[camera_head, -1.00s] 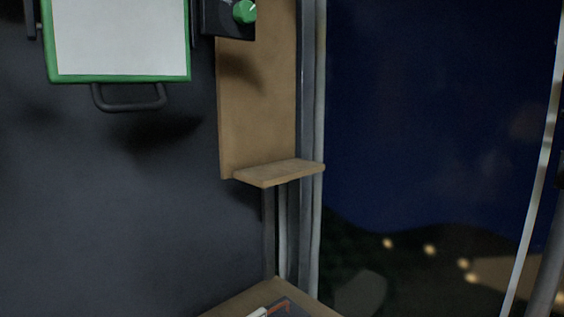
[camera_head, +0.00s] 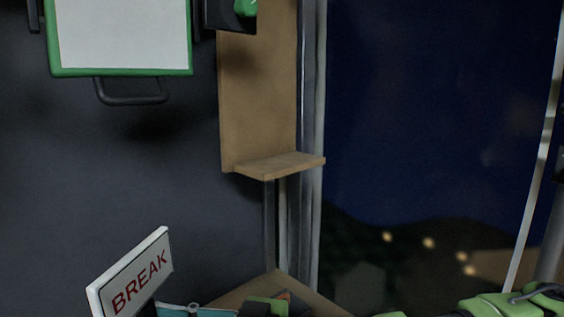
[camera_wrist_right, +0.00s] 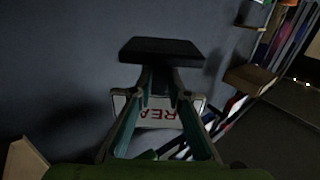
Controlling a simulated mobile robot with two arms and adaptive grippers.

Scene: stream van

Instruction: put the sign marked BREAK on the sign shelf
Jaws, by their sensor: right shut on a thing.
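The white sign marked BREAK (camera_head: 131,278), with red letters and a dark edge, stands tilted at the lower left of the head view. My right gripper (camera_wrist_right: 161,88) is shut on it; in the wrist view the sign's lettered plate (camera_wrist_right: 158,113) shows between the teal fingers, with a black block (camera_wrist_right: 160,50) beyond the fingertips. The sign shelf (camera_head: 281,165) is a small bare wooden ledge under a tall wooden backboard (camera_head: 258,95), above and to the right of the sign. The shelf also shows in the wrist view (camera_wrist_right: 250,78). My left gripper is out of view.
A green-framed white board (camera_head: 122,38) with a dark handle (camera_head: 132,92) hangs at the upper left. A dark box with a green knob (camera_head: 246,7) is beside it. A wooden surface (camera_head: 240,293) lies below the shelf. Grey posts (camera_head: 312,210) stand right of the shelf.

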